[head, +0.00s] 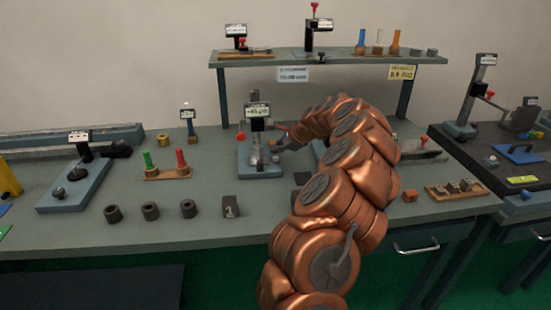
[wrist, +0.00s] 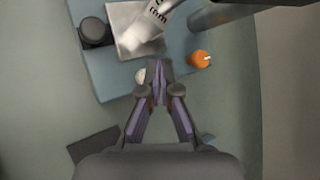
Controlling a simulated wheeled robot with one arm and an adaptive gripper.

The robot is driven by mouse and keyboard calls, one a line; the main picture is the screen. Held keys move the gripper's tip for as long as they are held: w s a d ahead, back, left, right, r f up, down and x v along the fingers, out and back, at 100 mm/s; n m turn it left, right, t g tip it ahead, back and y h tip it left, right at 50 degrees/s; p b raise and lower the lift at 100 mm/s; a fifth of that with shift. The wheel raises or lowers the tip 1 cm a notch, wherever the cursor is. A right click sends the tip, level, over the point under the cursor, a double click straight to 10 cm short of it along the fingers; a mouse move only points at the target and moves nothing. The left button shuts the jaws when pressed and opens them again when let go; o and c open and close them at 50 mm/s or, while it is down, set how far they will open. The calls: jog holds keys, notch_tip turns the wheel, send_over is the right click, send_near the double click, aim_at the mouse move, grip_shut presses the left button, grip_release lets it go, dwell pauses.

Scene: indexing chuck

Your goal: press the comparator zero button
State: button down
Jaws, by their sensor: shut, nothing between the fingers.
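The comparator (head: 246,158) stands mid-bench on a blue-grey base, its lit display (head: 257,110) seeming to read +45 µm. In the wrist view its base (wrist: 115,82) carries the tilted display (wrist: 150,20), a black round part (wrist: 95,33), an orange knob (wrist: 200,58) and a small pale round part (wrist: 140,76). I cannot tell for certain which is the zero button. My gripper (wrist: 157,66) is shut and empty over the base's edge. Its tips are right of the pale part, partly covering it, and left of the orange knob. Contact cannot be told. In the head view my gripper (head: 277,148) is beside the comparator.
A shelf (head: 345,57) with other gauges stands behind. Red and green plug gauges (head: 180,160) are to the left. Several dark rings (head: 150,211) and a small block (head: 230,205) lie in front. My arm covers the bench to the right of the comparator.

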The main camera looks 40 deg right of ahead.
aim_at(277, 158)
jog(key=shift+f, duration=0.1)
dwell(0.3)
jog(key=shift+f, duration=0.3)
jog(key=shift+f, duration=0.55)
dwell(1.1)
jog(key=shift+r, duration=0.1)
jog(key=shift+r+p, duration=0.6)
jog(key=shift+r, duration=0.25)
jog(key=shift+r+p, duration=1.6)
jog(key=shift+r, duration=0.9)
